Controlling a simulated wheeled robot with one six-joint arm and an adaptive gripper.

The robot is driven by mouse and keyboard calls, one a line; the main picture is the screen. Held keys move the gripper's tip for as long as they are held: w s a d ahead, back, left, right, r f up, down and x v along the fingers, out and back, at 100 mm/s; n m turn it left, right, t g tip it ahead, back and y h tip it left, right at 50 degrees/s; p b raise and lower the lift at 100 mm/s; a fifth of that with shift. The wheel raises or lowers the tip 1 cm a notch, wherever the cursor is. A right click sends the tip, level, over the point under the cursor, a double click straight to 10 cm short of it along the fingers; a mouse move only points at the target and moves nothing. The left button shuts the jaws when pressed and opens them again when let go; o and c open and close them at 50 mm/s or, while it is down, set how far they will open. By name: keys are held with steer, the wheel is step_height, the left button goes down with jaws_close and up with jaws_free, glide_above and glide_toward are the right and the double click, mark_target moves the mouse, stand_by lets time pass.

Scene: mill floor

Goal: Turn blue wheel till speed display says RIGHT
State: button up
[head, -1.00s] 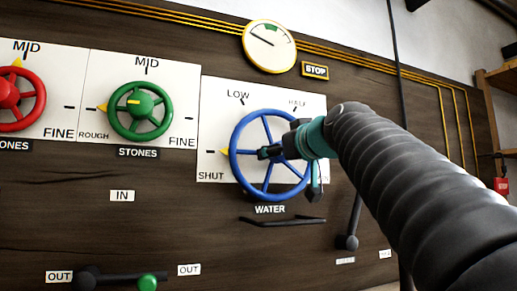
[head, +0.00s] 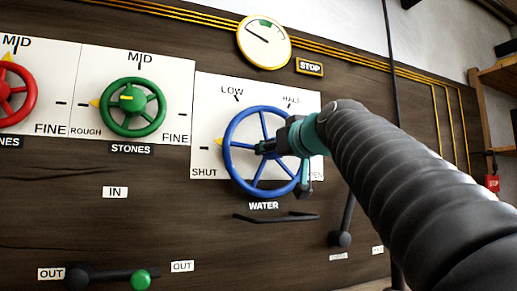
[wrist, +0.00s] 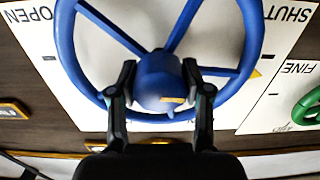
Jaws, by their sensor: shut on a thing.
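The blue wheel (head: 229,165) is mounted on a white WATER plate marked SHUT, LOW and HALF. Its yellow pointer (head: 220,142) is on the left, a little above the SHUT tick and well below LOW. My gripper (head: 263,147) is at the wheel's middle. In the wrist view my gripper (wrist: 160,70) has one finger on each side of the blue hub (wrist: 158,88) and is shut on it. The speed display, a round yellow-rimmed gauge (head: 264,43), is above the plate. Its needle points to the upper left, left of the green band. No word is readable on it.
A green STONES wheel (head: 132,107) and a red wheel (head: 10,90) are to the left. A STOP sign (head: 310,67) is beside the gauge. Below are a black bar (head: 275,217), a dark lever (head: 341,238) and a green-knobbed lever (head: 141,280).

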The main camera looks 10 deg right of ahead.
steer(key=m+p, duration=0.1)
steer(key=m, duration=0.4)
steer(key=shift+r, duration=0.1)
steer(key=m+p, duration=0.1)
steer(key=m, duration=0.4)
steer(key=shift+p, duration=0.35)
steer(key=shift+m, duration=0.4)
steer(key=o, duration=1.2)
steer(key=shift+c, duration=0.2)
steer(key=shift+s, duration=0.1)
steer(key=v, duration=1.2)
